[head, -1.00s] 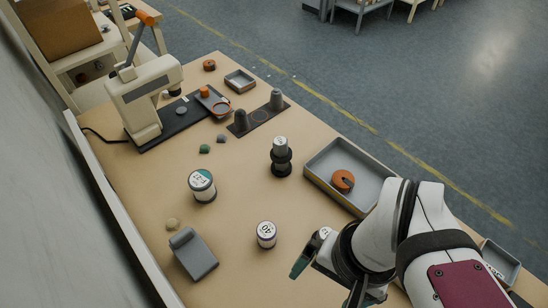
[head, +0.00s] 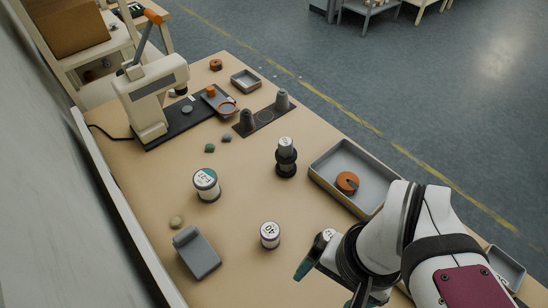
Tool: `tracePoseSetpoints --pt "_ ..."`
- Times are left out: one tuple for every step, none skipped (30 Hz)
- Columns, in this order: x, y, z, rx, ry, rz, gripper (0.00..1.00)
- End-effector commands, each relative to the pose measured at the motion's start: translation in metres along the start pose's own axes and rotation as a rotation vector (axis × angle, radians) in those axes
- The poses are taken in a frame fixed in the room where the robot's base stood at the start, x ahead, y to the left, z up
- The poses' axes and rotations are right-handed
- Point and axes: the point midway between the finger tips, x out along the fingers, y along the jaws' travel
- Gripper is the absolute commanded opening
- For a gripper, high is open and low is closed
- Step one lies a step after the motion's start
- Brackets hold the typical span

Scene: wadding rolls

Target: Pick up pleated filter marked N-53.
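I cannot read the mark N-53 on anything in the head view. A white canister with a green rim (head: 206,186) stands upright on the bench, its top label seeming to read F-27. A smaller white canister with a purple rim (head: 270,235) stands nearer, its top label seeming to read 40. A dark stepped piece with a white-topped part (head: 286,157) stands farther back, its mark too small to read. My gripper (head: 333,285) is at the lower right, right of the purple-rimmed canister and apart from it. Its fingers are spread, with nothing seen between them; one is partly cut off.
A grey tray (head: 322,183) holding an orange ring (head: 347,182) lies behind my gripper. A grey block (head: 196,254) lies at lower left. A beige press-like machine (head: 150,97) stands at back left. A small tray (head: 506,265) is partly hidden by my arm. The middle bench is mostly clear.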

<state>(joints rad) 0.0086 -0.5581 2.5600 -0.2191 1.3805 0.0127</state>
Motion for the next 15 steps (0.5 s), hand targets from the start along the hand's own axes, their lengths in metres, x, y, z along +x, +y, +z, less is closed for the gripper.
tracePoseSetpoints --pt "-0.001 0.000 0.000 0.000 0.000 0.000 0.94" --pt "-0.003 -0.001 0.000 0.000 0.000 -0.001 0.94" --pt "-0.009 -0.002 0.000 0.000 0.003 -0.002 0.94" --pt "-0.016 -0.003 0.000 -0.001 0.005 -0.003 0.94" --pt "-0.025 -0.004 0.001 -0.001 0.006 -0.004 0.94" --pt "-0.040 -0.006 0.002 -0.001 0.007 -0.005 0.94" --pt "-0.054 -0.008 0.004 -0.001 0.009 -0.005 0.94" --pt "-0.048 -0.004 0.003 -0.108 -0.017 0.063 0.94" --pt "-0.044 0.001 0.000 -0.255 -0.040 0.151 0.94" --pt "-0.042 0.004 -0.003 -0.361 -0.054 0.212 0.94" --pt "-0.041 0.006 -0.007 -0.465 -0.067 0.274 0.94" --pt "-0.039 0.007 -0.013 -0.605 -0.085 0.354 0.94" --pt "-0.039 0.008 -0.019 -0.710 -0.098 0.415 0.94" --pt "-0.038 0.006 -0.024 -0.814 -0.111 0.475 0.94" --pt "-0.038 0.004 -0.032 -0.953 -0.131 0.558 0.94"
